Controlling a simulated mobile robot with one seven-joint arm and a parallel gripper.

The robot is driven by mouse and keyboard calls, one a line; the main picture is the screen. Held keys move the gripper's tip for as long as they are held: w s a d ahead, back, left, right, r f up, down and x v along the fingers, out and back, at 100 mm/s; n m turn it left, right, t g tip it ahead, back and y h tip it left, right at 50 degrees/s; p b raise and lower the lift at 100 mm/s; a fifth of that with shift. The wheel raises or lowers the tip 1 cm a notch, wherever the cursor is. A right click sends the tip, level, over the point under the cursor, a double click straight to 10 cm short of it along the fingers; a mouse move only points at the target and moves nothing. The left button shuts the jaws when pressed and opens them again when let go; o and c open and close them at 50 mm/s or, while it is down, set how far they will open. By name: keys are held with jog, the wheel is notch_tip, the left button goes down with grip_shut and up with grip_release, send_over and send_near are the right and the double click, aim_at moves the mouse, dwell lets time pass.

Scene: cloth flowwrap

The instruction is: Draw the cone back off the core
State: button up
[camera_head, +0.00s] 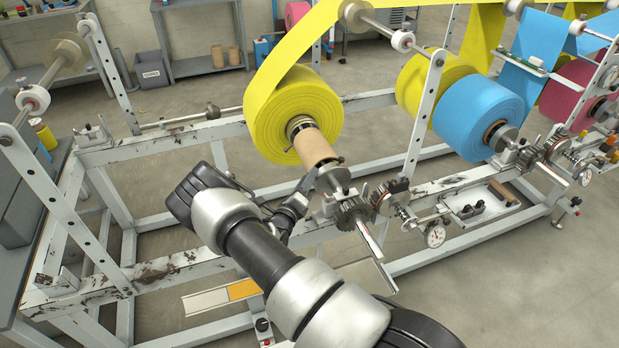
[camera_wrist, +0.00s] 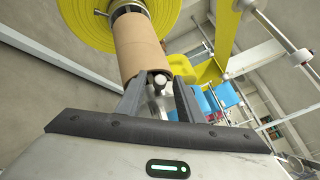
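The brown cardboard core (camera_head: 313,147) sticks out of the near face of the yellow roll (camera_head: 290,110). The grey metal cone (camera_head: 334,178) is on the shaft at the core's near end. How far it sits inside the core is hard to tell. My gripper (camera_head: 313,180) reaches in from the left beside the cone. In the wrist view, my gripper (camera_wrist: 158,86) has its two dark fingers apart, with a small round-ended metal knob (camera_wrist: 160,79) between them. Gaps seem to show beside the knob. The core (camera_wrist: 138,50) rises just beyond the fingertips, and the cone is mostly hidden.
A toothed gear (camera_head: 354,215) and a collar with a dial sit on the frame near the cone. The white frame rail (camera_head: 160,272) runs below my arm. A blue roll (camera_head: 478,115) stands to the right. Yellow film runs up from the roll over a roller.

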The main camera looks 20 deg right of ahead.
jog(key=shift+x, duration=1)
jog(key=shift+c, duration=0.3)
grip_shut()
jog(key=shift+s+p, duration=0.95)
jog(key=shift+s, duration=1.25)
jog(key=shift+o, duration=0.3)
grip_release()
